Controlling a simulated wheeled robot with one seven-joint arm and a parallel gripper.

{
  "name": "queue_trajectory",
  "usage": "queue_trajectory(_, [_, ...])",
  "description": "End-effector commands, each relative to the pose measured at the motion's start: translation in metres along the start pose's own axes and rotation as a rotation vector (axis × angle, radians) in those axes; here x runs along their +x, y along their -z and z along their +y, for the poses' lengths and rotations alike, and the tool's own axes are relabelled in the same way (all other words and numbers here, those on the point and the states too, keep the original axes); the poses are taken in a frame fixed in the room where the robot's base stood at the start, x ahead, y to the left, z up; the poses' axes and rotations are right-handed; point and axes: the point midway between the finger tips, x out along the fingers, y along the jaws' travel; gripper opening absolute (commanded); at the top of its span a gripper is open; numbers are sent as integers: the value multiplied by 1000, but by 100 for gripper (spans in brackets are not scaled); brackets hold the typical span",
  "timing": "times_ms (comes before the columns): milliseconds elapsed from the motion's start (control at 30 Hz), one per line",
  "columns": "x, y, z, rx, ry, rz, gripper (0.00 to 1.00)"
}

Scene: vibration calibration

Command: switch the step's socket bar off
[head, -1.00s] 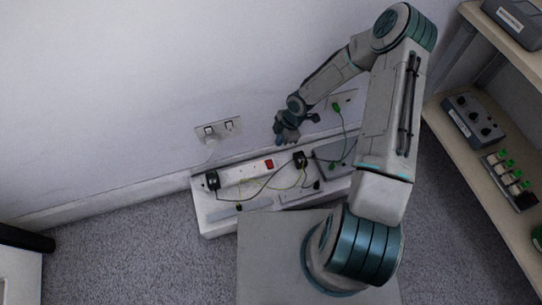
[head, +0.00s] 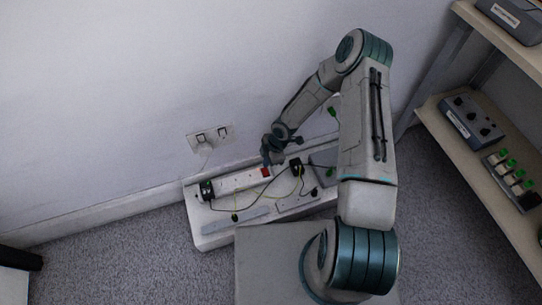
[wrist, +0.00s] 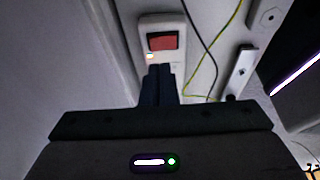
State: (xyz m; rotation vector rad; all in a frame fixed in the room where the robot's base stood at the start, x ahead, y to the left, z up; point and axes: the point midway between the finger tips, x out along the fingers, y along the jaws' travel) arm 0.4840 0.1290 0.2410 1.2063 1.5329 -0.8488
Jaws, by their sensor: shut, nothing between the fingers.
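The white socket bar (head: 236,183) lies on the white step (head: 212,229) against the wall. Its red rocker switch (head: 265,172) is at the bar's right end. I cannot tell whether the fingertips touch the bar. They hide the part of the bar below the light.
Black plugs (head: 207,190) and (head: 296,166) with thin black and yellow-green leads lie along the step. A double wall socket (head: 210,138) is above it. A shelf unit (head: 445,130) with boxes stands at the right. Carpet (head: 120,255) is clear at the left.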

Motion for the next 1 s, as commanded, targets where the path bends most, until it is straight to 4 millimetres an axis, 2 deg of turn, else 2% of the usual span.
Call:
queue_trajectory(33, [14, -2, -1, 1, 2, 0, 0])
queue_trajectory(100, [23, -6, 1, 3, 0, 0, 0])
queue_trajectory(267, [37, -11, 2, 2, 0, 0, 0])
queue_trajectory(700, [40, -12, 3, 1, 0, 0, 0])
queue_trajectory(833, [49, -14, 5, 1, 1, 0, 0])
queue_trajectory(1000, [46, -13, 4, 0, 2, 0, 0])
